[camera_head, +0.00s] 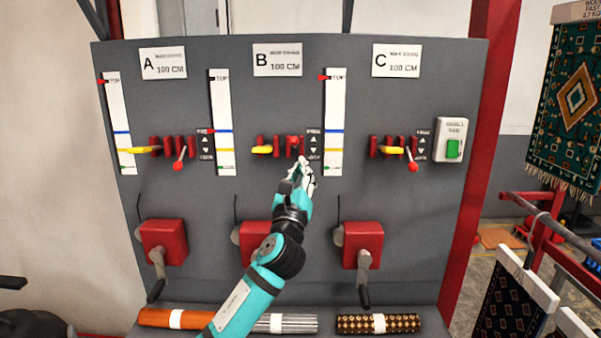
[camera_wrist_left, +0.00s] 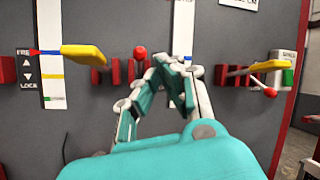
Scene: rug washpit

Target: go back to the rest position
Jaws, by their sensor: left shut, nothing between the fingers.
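My left gripper (camera_head: 301,177) is shut and empty in front of the grey panel (camera_head: 210,205), below and close to the red-knobbed lever of station B (camera_head: 295,141). In the left wrist view its fingers (camera_wrist_left: 168,68) come together just right of that red knob (camera_wrist_left: 140,52). I cannot tell whether the fingertips touch the lever. A yellow handle (camera_head: 262,149) sits left of the lever at B. My right gripper is not in view.
Stations A (camera_head: 163,65) and C (camera_head: 396,61) have similar levers and scales. Red crank boxes (camera_head: 165,240) with black handles stick out below. A green button box (camera_head: 450,140) is at right. Rolled rugs (camera_head: 378,324) lie along the bottom, and patterned rugs (camera_head: 570,100) hang at far right.

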